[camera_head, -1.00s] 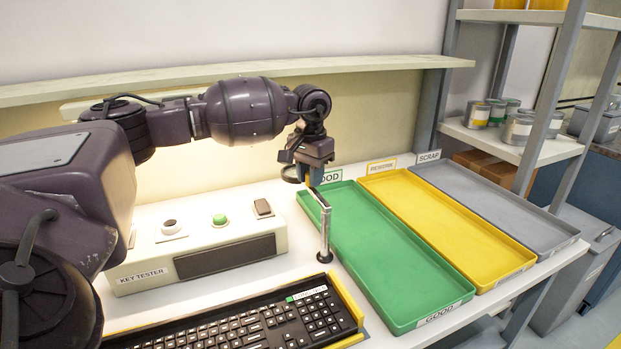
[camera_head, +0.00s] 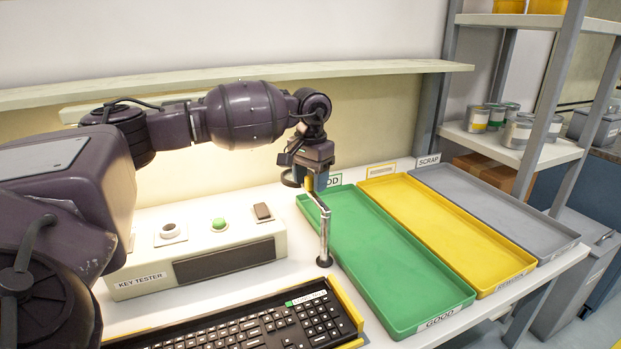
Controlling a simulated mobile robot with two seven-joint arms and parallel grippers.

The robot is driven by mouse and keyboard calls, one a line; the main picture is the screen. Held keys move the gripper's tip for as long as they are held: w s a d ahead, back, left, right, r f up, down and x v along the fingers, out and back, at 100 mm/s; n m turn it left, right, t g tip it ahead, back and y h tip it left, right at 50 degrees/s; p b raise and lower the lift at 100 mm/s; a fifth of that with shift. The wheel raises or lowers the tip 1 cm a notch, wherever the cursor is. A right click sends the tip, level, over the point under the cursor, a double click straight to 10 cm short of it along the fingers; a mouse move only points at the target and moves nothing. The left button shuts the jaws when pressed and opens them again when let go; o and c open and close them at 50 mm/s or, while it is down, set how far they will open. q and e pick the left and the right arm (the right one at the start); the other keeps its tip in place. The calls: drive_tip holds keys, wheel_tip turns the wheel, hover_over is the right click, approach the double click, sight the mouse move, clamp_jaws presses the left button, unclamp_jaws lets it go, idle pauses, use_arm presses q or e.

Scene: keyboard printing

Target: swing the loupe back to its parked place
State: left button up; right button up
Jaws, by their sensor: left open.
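The loupe stands on a silver post (camera_head: 325,242) between the key tester and the green tray. Its thin arm (camera_head: 318,201) runs from the post top back and left to my left gripper. A dark ring (camera_head: 290,180), seemingly the loupe's lens, shows just left of the gripper. My left gripper (camera_head: 309,184) points down at the far end of the loupe arm, with a small yellow part showing at its fingertips. It is open; I cannot tell whether its fingers touch the loupe. My right gripper is out of view.
The key tester (camera_head: 222,250) is left of the post, with a black keyboard (camera_head: 250,328) in front. Green (camera_head: 385,262), yellow (camera_head: 450,230) and grey (camera_head: 500,212) trays fill the right side. A shelf unit (camera_head: 540,130) with cans stands at the right; a long ledge (camera_head: 385,68) runs behind my arm.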

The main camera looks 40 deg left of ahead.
sight(310, 176)
use_arm(q)
wheel_tip(310, 176, up, 11)
drive_tip(key=shift+p, duration=0.35)
drive_tip(key=shift+f, duration=0.1)
idle(0.5)
